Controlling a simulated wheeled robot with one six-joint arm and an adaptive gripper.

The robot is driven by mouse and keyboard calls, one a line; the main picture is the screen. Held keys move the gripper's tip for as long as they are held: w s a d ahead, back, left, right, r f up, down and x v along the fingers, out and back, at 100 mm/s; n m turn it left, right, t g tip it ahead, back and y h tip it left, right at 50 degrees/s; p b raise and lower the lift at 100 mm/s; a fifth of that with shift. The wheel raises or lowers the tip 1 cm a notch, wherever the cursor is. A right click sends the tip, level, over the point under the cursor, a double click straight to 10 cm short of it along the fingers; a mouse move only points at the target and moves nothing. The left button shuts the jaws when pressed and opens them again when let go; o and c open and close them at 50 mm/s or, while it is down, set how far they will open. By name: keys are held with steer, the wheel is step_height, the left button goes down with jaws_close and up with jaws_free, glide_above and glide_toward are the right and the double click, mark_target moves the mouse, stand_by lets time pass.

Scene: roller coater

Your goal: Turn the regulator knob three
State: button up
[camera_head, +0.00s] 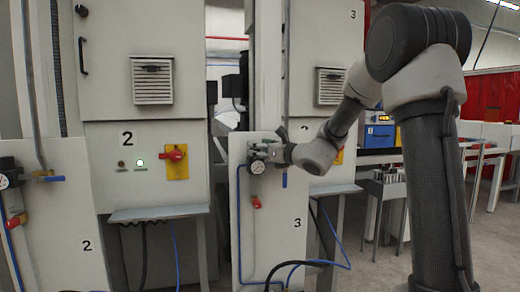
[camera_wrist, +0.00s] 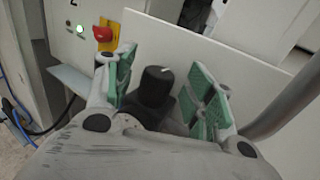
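The regulator knob (camera_wrist: 156,86) is black with a pale mark on its top. It stands between the two green-padded fingers of my gripper (camera_wrist: 167,78) in the wrist view. Gaps show on both sides of the knob, so the gripper is open around it and not clamped. In the head view my gripper (camera_head: 264,149) is at the upper part of the white panel marked 3 (camera_head: 273,222), just above a round pressure gauge (camera_head: 257,167). The knob itself is hidden there by the gripper.
A red valve handle (camera_head: 257,202) sits below the gauge. Cabinet 2 (camera_head: 105,178) has a red switch (camera_head: 173,153) and a lit green lamp (camera_head: 140,163). A grey pipe (camera_wrist: 288,105) runs close to the right finger. Hoses hang near panel 3's base.

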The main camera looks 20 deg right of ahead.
steer(key=c, duration=1)
steer(key=shift+n+y, duration=0.3)
steer(key=shift+y, duration=0.1)
steer(key=n+g+y, duration=0.3)
steer(key=y, duration=0.1)
steer(key=shift+w+d+f, duration=0.1)
steer(key=shift+w+d, duration=0.2)
steer(key=shift+d, duration=0.1)
steer(key=shift+w+d+n+g+y, duration=0.1)
steer(key=shift+w+n+g+y, duration=0.05)
steer(key=shift+n+g+y, duration=1.05)
steer(key=shift+w+d+n+g+y, duration=0.15)
steer(key=shift+n+g+y, duration=0.35)
steer(key=shift+n+g, duration=0.75)
steer(key=shift+m+g, duration=0.25)
steer(key=shift+g, duration=0.3)
steer(key=o, duration=1)
